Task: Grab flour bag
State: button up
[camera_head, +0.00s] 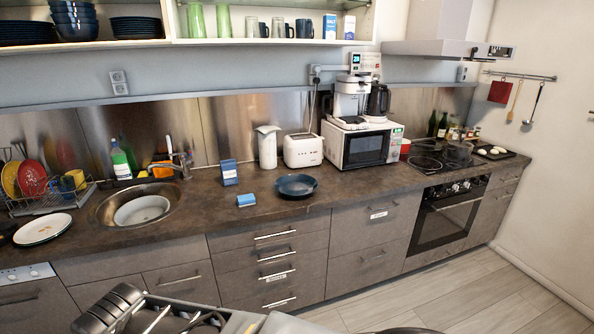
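No package in view can be read for certain as the flour bag. On the open upper shelf, a small blue-and-white package (330,26) stands upright right of several mugs, with a white-and-blue container (349,27) beside it. On the counter, a small dark blue box (229,172) stands upright right of the sink. A lighter blue block (246,200) lies in front of it. Dark ribbed and metal parts, which seem to be my gripper (150,316), show at the bottom left, cut off by the picture edge. They are well apart from the shelf and counter. Their opening cannot be made out.
The counter (205,210) holds a dish rack (50,195), sink (140,205), dark blue plate (296,186), white jug (267,147), toaster (303,150), and microwave (360,145) with a coffee maker on top. Drawers and oven (447,215) are shut. Floor (450,295) is clear at right.

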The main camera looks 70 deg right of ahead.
aim_at(228, 168)
jog(key=z, duration=1.2)
jog(key=i, duration=1.65)
